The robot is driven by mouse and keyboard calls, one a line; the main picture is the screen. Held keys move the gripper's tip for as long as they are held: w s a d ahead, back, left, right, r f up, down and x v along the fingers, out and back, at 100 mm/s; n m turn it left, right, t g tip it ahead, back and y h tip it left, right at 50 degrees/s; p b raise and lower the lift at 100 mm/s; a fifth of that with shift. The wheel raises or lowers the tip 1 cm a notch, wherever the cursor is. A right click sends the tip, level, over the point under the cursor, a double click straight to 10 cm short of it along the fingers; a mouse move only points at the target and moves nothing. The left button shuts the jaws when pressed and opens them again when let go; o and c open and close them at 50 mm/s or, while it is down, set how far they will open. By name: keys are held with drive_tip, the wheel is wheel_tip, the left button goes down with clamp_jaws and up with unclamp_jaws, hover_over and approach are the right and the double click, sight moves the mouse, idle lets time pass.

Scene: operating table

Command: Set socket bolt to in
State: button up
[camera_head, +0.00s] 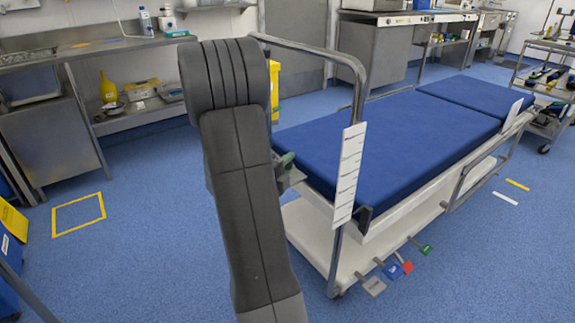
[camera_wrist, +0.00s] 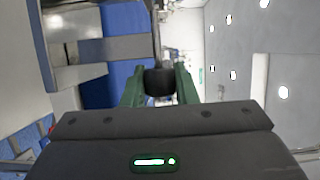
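In the wrist view, a dark, rounded knob-like piece (camera_wrist: 160,84), possibly the socket bolt, sits between the two green fingers of my gripper (camera_wrist: 159,76). The fingers stand apart, one on each side of it. I cannot tell whether they press on it. In the head view, a green fingertip of my gripper (camera_head: 287,159) shows at the near left corner of the operating table (camera_head: 385,142), by its end rail. My own arm hides most of the gripper and that corner. The socket bolt is not distinguishable in the head view.
A curved metal rail (camera_head: 340,55) rises at the table's near end, with a white label strip (camera_head: 347,175) on it. Coloured pedals (camera_head: 407,267) stick out below. A steel counter (camera_head: 80,43) stands at the left.

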clamp_jaws()
drive_tip(key=shift+w+a+f+b, duration=0.1)
drive_tip(key=shift+w+a+b, duration=0.15)
drive_tip(key=shift+w+a, duration=0.25)
drive_tip(key=shift+w+a+b, duration=0.2)
drive_tip(key=shift+w+a, duration=0.1)
drive_tip(key=shift+w, duration=0.35)
drive_tip(key=o, duration=0.8)
unclamp_jaws()
drive_tip(key=shift+w+a, duration=0.1)
drive_tip(key=p+v, duration=0.2)
drive_tip(key=v, duration=1.2)
drive_tip(key=shift+w, duration=0.1)
